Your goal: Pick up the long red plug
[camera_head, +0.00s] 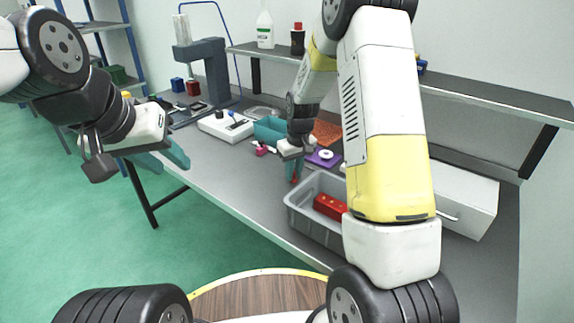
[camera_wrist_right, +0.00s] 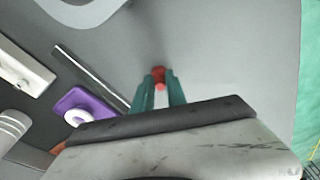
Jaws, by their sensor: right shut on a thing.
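My right gripper (camera_head: 293,172) is shut on a slim red plug (camera_head: 295,179), above the bench just left of the grey crate. In the right wrist view the red plug (camera_wrist_right: 159,74) sits between the teal fingertips (camera_wrist_right: 158,92). Most of its length is hidden by the fingers, so I cannot tell how long it is. My left gripper (camera_head: 172,160) hangs over the green floor in front of the bench, its teal fingers apart and empty.
A grey crate (camera_head: 292,212) holding a red block (camera_head: 330,207) stands right of the right gripper. A purple piece with a white ring (camera_head: 324,158), a teal bin (camera_head: 270,130) and a white box (camera_head: 225,126) are behind. A shelf (camera_head: 490,98) runs above the bench.

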